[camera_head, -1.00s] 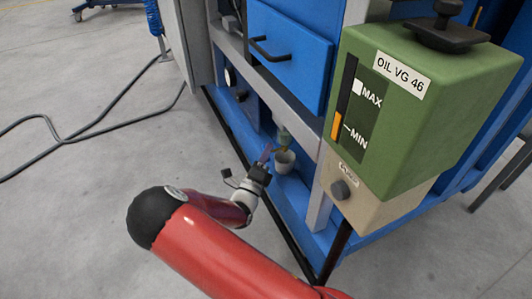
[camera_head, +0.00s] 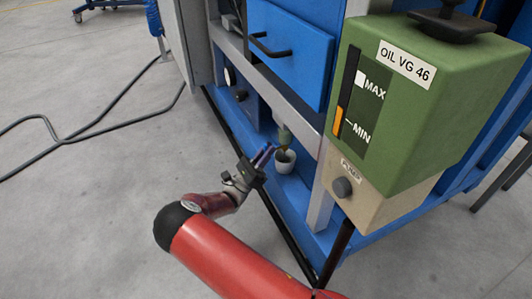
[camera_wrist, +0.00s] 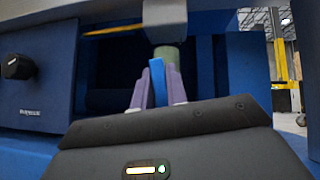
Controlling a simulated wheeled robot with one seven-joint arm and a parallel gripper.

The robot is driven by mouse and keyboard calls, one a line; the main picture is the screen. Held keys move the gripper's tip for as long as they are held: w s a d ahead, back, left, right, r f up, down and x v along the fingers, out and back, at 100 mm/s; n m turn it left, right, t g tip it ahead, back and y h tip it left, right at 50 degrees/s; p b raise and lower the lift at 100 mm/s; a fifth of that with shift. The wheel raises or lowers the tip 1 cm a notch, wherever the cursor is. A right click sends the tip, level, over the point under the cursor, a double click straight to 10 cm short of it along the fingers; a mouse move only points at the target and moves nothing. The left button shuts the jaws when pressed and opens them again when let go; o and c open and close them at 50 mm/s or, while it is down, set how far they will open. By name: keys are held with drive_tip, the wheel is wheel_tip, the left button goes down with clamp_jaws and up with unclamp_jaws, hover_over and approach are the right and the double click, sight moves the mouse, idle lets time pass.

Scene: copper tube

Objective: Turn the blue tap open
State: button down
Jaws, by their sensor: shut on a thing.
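The blue tap handle (camera_wrist: 157,80) stands between the two purple fingers of my gripper (camera_wrist: 153,84) in the wrist view. The fingers are shut on it from both sides. A greenish cylindrical part (camera_wrist: 168,54) shows just behind the handle. In the head view my gripper (camera_head: 268,152) is at the tap, below a pale green cylinder (camera_head: 284,134) inside the blue frame. The handle is too small and covered there to make out clearly.
A white cup (camera_head: 285,162) stands on the blue ledge right under the tap. A green oil tank (camera_head: 420,100) with a beige pump box (camera_head: 365,188) is to the right. A black knob (camera_wrist: 16,67) is at left in the wrist view.

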drive_tip(key=shift+m+g+h, duration=0.9)
drive_tip(key=shift+m+g, duration=0.7)
drive_tip(key=shift+m, duration=0.5)
drive_tip(key=shift+m+g, duration=0.4)
drive_tip(key=c, duration=1.4)
unclamp_jaws()
drive_tip(key=v, duration=0.8)
